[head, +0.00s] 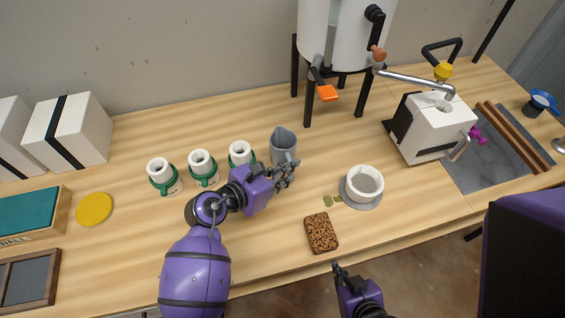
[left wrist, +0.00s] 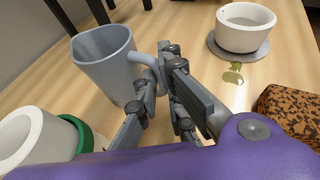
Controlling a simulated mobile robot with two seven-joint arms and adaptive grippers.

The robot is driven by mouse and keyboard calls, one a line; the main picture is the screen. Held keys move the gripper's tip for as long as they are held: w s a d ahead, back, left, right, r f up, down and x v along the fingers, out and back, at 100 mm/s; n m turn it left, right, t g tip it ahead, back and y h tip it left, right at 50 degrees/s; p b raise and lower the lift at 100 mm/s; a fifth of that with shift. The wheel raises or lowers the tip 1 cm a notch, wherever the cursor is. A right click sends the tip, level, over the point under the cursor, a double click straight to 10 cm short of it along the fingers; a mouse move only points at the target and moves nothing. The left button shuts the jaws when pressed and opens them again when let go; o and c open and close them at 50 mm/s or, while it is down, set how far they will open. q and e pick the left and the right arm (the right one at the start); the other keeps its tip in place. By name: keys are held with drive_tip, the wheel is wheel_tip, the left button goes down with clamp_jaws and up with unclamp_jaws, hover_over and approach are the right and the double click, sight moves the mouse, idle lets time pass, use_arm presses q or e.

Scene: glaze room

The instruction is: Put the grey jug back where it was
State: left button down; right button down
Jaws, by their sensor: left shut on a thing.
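The grey jug (head: 283,141) stands upright on the wooden table, right of the row of white cups. In the left wrist view the jug (left wrist: 103,62) shows its open top and its handle, which runs between my fingers. My left gripper (head: 288,172) is shut on the jug's handle; the left wrist view shows its fingers (left wrist: 160,88) around the handle. I cannot tell whether the jug's base touches the table. My right gripper (head: 338,270) is at the front edge of the table, apart from everything; its fingers are too small to read.
Several white cups with green bands (head: 203,167) stand left of the jug. A white bowl on a grey disc (head: 365,204) is at right, with greenish spots (head: 332,201) beside it. A brown speckled sponge (head: 321,233) lies in front. A white tank on black legs (head: 308,100) stands behind.

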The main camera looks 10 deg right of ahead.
use_arm(q)
drive_tip(key=shift+f, duration=0.2)
drive_tip(key=c, duration=1.9)
unclamp_jaws()
use_arm(e)
drive_tip(key=shift+s, duration=0.15)
use_arm(q)
drive_tip(key=shift+o, duration=0.2)
drive_tip(key=shift+r, duration=0.25)
drive_tip(key=v, duration=1.2)
drive_tip(key=shift+b, duration=0.4)
use_arm(e)
drive_tip(key=shift+s+d+f, duration=0.15)
drive_tip(key=shift+f, duration=0.2)
drive_tip(key=shift+f, duration=0.15)
